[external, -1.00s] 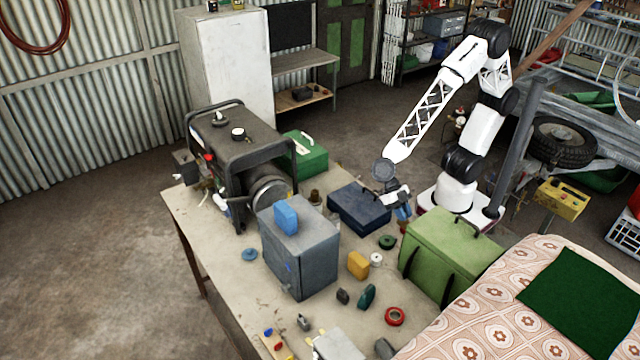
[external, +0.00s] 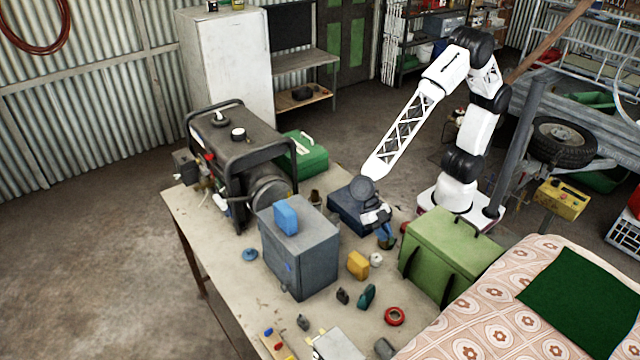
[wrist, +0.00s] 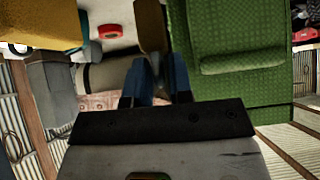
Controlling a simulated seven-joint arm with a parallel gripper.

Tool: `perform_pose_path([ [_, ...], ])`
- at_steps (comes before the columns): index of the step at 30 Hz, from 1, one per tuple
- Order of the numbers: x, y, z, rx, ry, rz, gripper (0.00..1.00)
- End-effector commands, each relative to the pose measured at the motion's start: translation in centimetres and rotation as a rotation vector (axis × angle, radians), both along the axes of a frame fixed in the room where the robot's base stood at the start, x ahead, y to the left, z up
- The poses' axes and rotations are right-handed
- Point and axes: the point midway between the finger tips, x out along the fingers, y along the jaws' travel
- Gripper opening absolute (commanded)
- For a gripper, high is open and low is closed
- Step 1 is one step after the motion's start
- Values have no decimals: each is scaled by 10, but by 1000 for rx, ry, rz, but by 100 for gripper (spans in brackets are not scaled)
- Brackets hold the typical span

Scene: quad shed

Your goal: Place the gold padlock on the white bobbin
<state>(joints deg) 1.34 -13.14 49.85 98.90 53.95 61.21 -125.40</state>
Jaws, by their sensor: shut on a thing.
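The white bobbin (external: 376,260) stands on the table beside a yellow container (external: 358,265) in the external view. I cannot make it out in the wrist view. My gripper (external: 387,240) is low over the table, just behind the bobbin and apart from it. In the wrist view its blue fingers (wrist: 156,80) are closed together on a brownish-gold thing (wrist: 150,25), which I take to be the gold padlock. The padlock is too small and covered to tell in the external view.
A green case (external: 452,250) stands close to the right of my gripper. A dark blue box (external: 350,208) is behind it, and a grey-blue cabinet (external: 300,250) stands left. A red ring (external: 394,316) and several small items lie at the front.

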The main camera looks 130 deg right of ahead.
Motion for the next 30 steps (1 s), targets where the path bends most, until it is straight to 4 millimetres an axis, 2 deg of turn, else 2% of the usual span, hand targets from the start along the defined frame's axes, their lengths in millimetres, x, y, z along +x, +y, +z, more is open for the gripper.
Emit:
perform_pose_path([
  [3, 14, 2, -1, 0, -1, 1, 0],
  [9, 26, 4, -3, 0, 0, 0, 0],
  [22, 28, 5, -4, 0, 0, 0, 0],
  [30, 27, 5, -29, 1, 3, 0, 0],
])
